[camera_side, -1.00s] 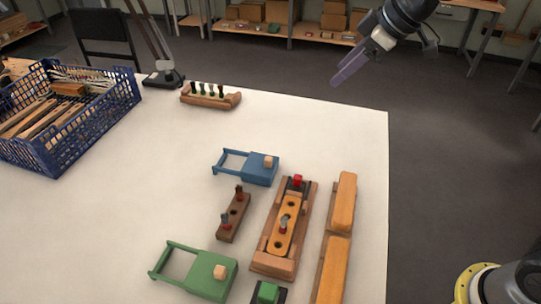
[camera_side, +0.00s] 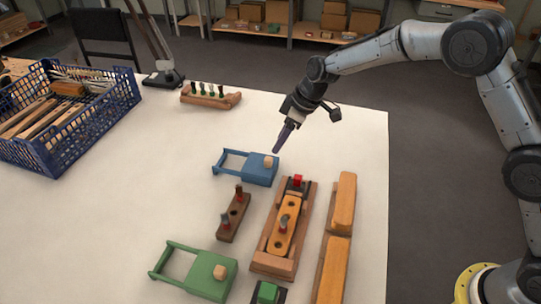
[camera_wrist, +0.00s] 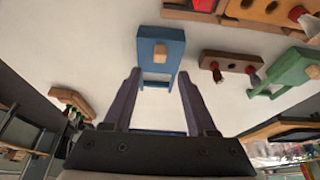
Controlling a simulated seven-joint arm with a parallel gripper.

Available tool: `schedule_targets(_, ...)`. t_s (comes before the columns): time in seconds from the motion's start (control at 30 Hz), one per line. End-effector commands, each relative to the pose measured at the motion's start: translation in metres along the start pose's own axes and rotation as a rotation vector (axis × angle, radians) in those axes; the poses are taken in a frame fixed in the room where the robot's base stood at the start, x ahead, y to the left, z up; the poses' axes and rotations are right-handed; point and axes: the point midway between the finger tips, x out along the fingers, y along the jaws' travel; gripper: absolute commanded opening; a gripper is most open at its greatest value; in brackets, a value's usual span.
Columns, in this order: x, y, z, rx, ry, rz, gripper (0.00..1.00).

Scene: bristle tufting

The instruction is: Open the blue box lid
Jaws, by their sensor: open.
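The blue box (camera_side: 258,168) lies on the white table, with a flat blue lid, a small wooden knob (camera_side: 268,162) on it and an open blue frame (camera_side: 232,159) sticking out to its left. In the wrist view the blue box (camera_wrist: 151,38) with its wooden knob (camera_wrist: 160,53) is seen ahead, between and beyond the fingertips. My gripper (camera_side: 276,150) is above the table close to the box's back right corner, fingers pointing down. It also shows in the wrist view (camera_wrist: 156,75), open, with nothing between the fingers.
A green box (camera_side: 210,270) with a similar knob lies in front. A dark wooden block with tufts (camera_side: 233,213), a wooden fixture (camera_side: 282,235) and long orange-topped blocks (camera_side: 341,205) stand nearby. A blue crate (camera_side: 60,135) is at left. The table's left middle is clear.

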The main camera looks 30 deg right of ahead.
Motion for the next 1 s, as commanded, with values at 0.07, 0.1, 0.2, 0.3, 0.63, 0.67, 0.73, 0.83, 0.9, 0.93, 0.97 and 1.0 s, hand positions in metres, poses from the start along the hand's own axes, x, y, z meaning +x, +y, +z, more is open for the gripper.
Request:
schedule_targets(0.07,0.018,0.000,0.000,0.001,-0.002,-0.002,0.57)
schedule_targets(0.1,0.025,0.000,0.000,0.001,-0.001,-0.001,0.57)
schedule_targets(0.2,0.043,0.000,0.000,0.001,-0.001,-0.001,0.57)
schedule_targets(0.3,0.058,0.000,0.000,0.000,-0.001,-0.001,0.57)
schedule_targets(0.63,0.078,0.000,-0.001,0.001,0.001,0.000,0.57)
schedule_targets(0.67,0.078,0.000,-0.001,0.001,0.001,0.000,0.57)
schedule_targets(0.73,0.078,0.000,-0.001,0.001,0.002,0.000,0.57)
schedule_targets(0.83,0.078,0.000,-0.001,0.001,0.002,0.000,0.57)
schedule_targets(0.9,0.078,0.000,-0.001,0.001,0.001,0.000,0.48)
schedule_targets(0.93,0.078,0.000,-0.001,0.001,0.001,0.001,0.43)
schedule_targets(0.97,0.078,0.000,-0.001,0.001,0.001,0.001,0.38)
schedule_targets(1.0,0.078,0.000,-0.001,0.001,0.001,0.001,0.30)
